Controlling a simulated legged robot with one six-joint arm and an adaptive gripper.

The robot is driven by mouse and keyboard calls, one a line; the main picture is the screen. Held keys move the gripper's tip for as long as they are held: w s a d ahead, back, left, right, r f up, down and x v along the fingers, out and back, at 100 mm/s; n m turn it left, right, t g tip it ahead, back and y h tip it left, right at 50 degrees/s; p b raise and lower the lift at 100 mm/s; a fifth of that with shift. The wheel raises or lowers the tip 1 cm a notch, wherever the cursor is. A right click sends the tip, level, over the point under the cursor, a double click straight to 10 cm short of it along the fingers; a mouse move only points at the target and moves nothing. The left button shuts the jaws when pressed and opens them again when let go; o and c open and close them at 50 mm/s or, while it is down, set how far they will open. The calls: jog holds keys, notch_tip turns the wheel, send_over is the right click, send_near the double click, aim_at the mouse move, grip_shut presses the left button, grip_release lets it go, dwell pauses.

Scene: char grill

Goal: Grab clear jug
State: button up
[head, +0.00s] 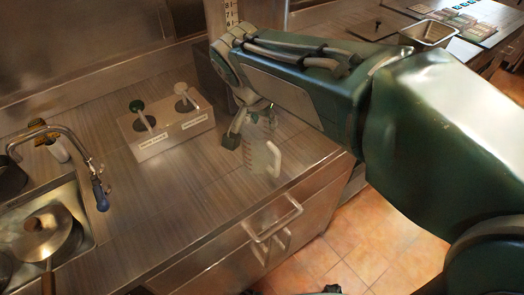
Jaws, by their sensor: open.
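The clear jug (258,151) stands upright on the steel counter near its front edge, with its pale handle toward the front right. My gripper (240,128) is at the jug's upper left, with one dark fingertip beside the jug's left side. The gripper is open. My arm comes in from the right and hides the upper back part of the jug. I cannot tell whether a finger touches the jug or reaches inside it.
A labelled box with two pump dispensers (166,133) stands left of the jug. A sink (82,212) with a faucet (62,140) and a lidded pan (44,233) is at the far left. The counter (178,200) between sink and jug is clear. A drawer handle (275,222) sticks out below.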

aim_at(270, 138)
jog(key=x, duration=0.5)
jog(key=shift+f, duration=0.2)
jog(key=x, duration=0.5)
jog(key=shift+r, duration=0.1)
